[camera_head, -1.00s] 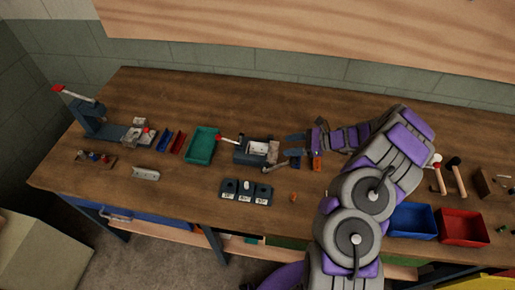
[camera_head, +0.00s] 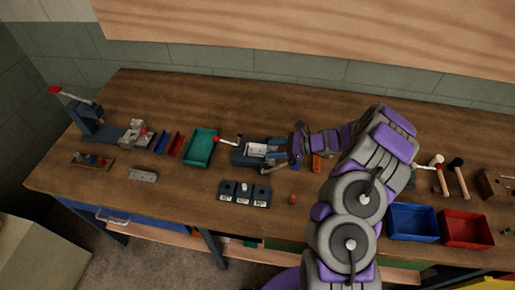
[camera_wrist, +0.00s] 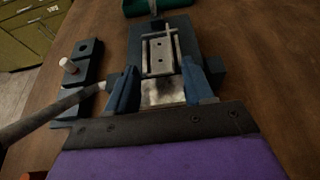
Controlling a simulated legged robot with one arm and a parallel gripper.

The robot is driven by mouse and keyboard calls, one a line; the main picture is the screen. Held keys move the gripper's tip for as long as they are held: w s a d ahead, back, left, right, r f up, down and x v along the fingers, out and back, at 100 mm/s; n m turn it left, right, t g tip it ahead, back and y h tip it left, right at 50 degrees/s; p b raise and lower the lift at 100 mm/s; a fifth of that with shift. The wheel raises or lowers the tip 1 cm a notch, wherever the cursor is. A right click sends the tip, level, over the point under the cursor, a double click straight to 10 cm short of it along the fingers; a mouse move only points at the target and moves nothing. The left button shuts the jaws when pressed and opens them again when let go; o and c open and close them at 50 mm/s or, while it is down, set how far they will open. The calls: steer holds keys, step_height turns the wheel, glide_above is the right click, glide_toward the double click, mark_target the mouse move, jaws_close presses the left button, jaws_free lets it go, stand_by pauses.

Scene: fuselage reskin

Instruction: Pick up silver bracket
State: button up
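A silver bracket-like piece (camera_wrist: 163,91) with a dark, mottled face lies at the near end of a dark fixture (camera_wrist: 196,40) in the wrist view. My gripper (camera_wrist: 161,84) has its two blue fingers apart, one on each side of this piece. Whether they touch it is unclear. In the head view my gripper (camera_head: 274,157) is at the right end of the fixture (camera_head: 243,158) and hides most of the piece. A silver plate with two holes (camera_wrist: 160,56) sits further along the fixture.
A grey rod (camera_wrist: 55,113) sticks out left of my gripper. A dark block row (camera_head: 245,194) stands in front of the fixture, a green bin (camera_head: 200,148) to its left. A loose silver plate (camera_head: 143,175) lies further left. Blue (camera_head: 412,222) and red bins (camera_head: 466,229) are at right.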

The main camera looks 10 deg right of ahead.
steer(key=shift+d, duration=0.2)
steer(key=shift+c, duration=1.4)
steer(key=shift+a, duration=0.25)
steer(key=c, duration=0.5)
jaws_close()
